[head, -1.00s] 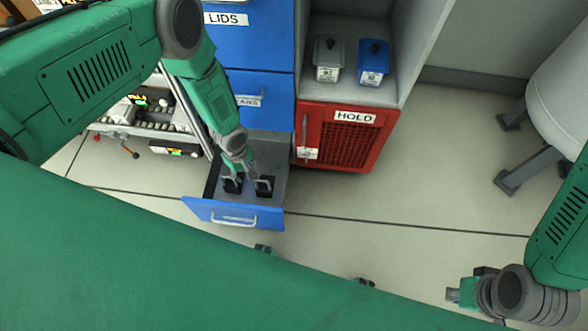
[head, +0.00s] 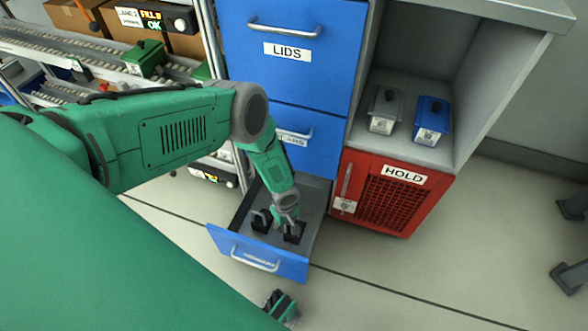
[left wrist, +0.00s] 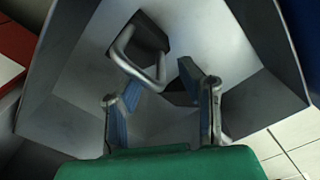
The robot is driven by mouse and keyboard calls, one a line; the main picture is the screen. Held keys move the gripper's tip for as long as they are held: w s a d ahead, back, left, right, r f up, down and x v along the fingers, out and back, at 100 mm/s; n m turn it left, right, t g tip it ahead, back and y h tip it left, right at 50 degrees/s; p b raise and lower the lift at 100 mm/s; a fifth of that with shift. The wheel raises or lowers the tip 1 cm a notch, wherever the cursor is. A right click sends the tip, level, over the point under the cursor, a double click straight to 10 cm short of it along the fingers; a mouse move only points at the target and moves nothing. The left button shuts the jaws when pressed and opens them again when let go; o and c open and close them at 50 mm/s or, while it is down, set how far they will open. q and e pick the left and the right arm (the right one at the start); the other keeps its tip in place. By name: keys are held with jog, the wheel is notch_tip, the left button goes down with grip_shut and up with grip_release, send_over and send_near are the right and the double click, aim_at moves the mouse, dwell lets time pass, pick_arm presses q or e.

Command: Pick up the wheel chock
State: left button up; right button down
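Two black blocks lie in the open bottom drawer (head: 234,240); I take them for wheel chocks. In the head view one block (head: 262,221) is at the left and the other (head: 295,232) at the right, by my left gripper (head: 286,212). In the left wrist view a dark block (left wrist: 149,34) has a grey metal loop handle, and a second dark block (left wrist: 181,90) is partly hidden behind a finger. My left gripper (left wrist: 162,80) has its fingers apart, with the handle's lower end between or just beyond them; contact cannot be told. My right gripper is out of view.
Above the drawer are closed blue drawers, one labelled LIDS (head: 288,75). A red HOLD door (head: 392,195) stands close at the right, below a shelf with a grey box (head: 384,112) and a blue box (head: 432,120). A roller conveyor (head: 70,50) is at the left.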

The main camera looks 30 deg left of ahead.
pick_arm(q)
notch_tip(320, 180, down, 2)
jog(key=shift+f+b, duration=0.2)
jog(key=shift+b, duration=0.25)
jog(key=shift+r, duration=0.1)
grip_shut()
